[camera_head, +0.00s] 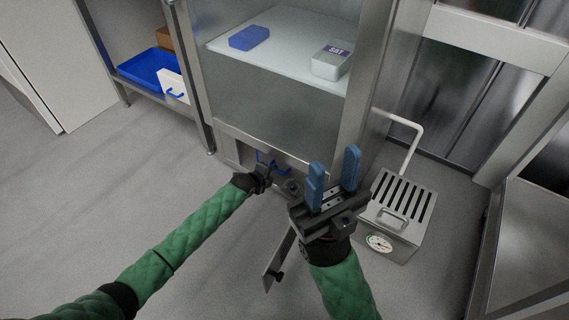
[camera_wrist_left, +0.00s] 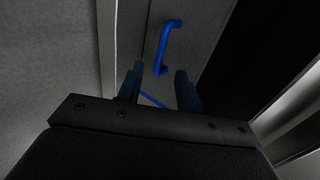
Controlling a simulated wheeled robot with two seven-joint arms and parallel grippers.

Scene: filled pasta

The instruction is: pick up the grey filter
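The left wrist view shows a grey panel with a blue handle (camera_wrist_left: 165,45), which I take to be the grey filter (camera_wrist_left: 188,35). It sits in the low opening of the steel cabinet. My left gripper (camera_head: 268,160) reaches into this opening, which is dark and partly hidden in the head view. In the left wrist view the left gripper (camera_wrist_left: 160,72) has its fingers apart. The lower end of the handle shows between the fingertips; I cannot tell whether they touch it. My right gripper (camera_head: 334,168) is open and empty in front of the cabinet.
The steel cabinet (camera_head: 270,105) holds a blue block (camera_head: 249,38) and a box marked SAT (camera_head: 331,62). A slotted metal box with a gauge (camera_head: 401,212) stands right. At left, a shelf holds a blue tray (camera_head: 147,69) and a white panel with a blue handle (camera_head: 174,86).

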